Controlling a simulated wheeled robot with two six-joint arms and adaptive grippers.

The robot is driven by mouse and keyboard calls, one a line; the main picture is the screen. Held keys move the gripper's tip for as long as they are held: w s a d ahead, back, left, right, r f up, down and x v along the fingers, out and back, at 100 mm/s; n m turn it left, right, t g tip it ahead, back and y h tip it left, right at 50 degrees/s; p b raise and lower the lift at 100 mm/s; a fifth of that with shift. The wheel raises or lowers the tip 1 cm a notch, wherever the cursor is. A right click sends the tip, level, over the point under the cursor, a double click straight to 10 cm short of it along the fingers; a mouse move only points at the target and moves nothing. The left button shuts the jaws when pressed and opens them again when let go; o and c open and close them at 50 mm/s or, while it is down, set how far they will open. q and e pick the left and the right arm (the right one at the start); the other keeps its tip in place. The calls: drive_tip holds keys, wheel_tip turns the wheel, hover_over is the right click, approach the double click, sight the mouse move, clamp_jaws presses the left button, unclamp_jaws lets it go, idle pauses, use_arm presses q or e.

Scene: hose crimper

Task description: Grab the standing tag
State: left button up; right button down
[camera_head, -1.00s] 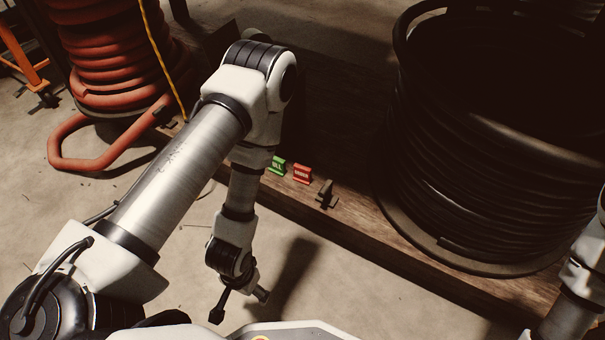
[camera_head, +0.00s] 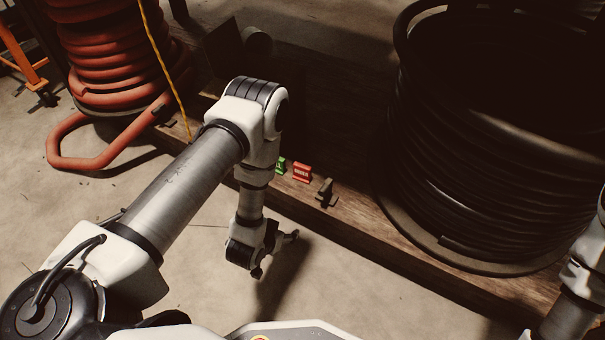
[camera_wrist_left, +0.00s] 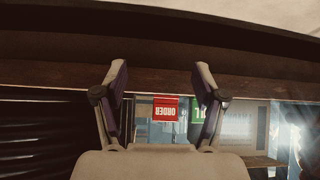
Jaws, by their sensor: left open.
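A red tag with white lettering (camera_head: 302,173) stands on the edge of the wooden bench. A green tag (camera_head: 281,166) stands just left of it, partly hidden by my left arm. My left gripper (camera_head: 276,254) is open and empty, in front of the bench and apart from both tags. In the left wrist view, the red tag (camera_wrist_left: 165,108) shows beyond and between the open fingers (camera_wrist_left: 160,84), its word "ORDER" upside down. The green tag (camera_wrist_left: 197,112) is partly covered by the right-hand finger there.
A small dark fixture (camera_head: 326,192) stands right of the red tag. A large black hose coil (camera_head: 480,190) fills the bench's right side. An orange-red hose coil (camera_head: 115,60) stands at the back left. The floor (camera_head: 350,290) before the bench is clear.

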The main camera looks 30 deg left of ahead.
sight(301, 171)
use_arm(q)
drive_tip(key=w+t, duration=0.1)
drive_tip(key=w, duration=0.1)
drive_tip(key=w+a+t, duration=0.1)
drive_tip(key=w, duration=0.1)
drive_tip(key=w+r+t, duration=0.1)
drive_tip(key=w+t, duration=0.1)
drive_tip(key=shift+w+a+r, duration=0.1)
drive_tip(key=shift+w+a, duration=0.1)
drive_tip(key=w+r+t+b, duration=0.1)
drive_tip(key=w+b, duration=0.1)
drive_tip(key=w, duration=0.1)
drive_tip(key=w+r+t+b, duration=0.1)
drive_tip(key=w+t+b, duration=0.1)
drive_tip(key=w, duration=0.2)
drive_tip(key=w+a+r+t+b, duration=0.1)
drive_tip(key=w+t+b, duration=0.1)
drive_tip(key=w, duration=0.2)
drive_tip(key=shift+w+r, duration=0.1)
drive_tip(key=shift+r, duration=0.25)
drive_tip(key=shift+w+r, duration=0.1)
drive_tip(key=shift+w, duration=0.2)
drive_tip(key=shift+r, duration=0.15)
drive_tip(key=c, duration=0.7)
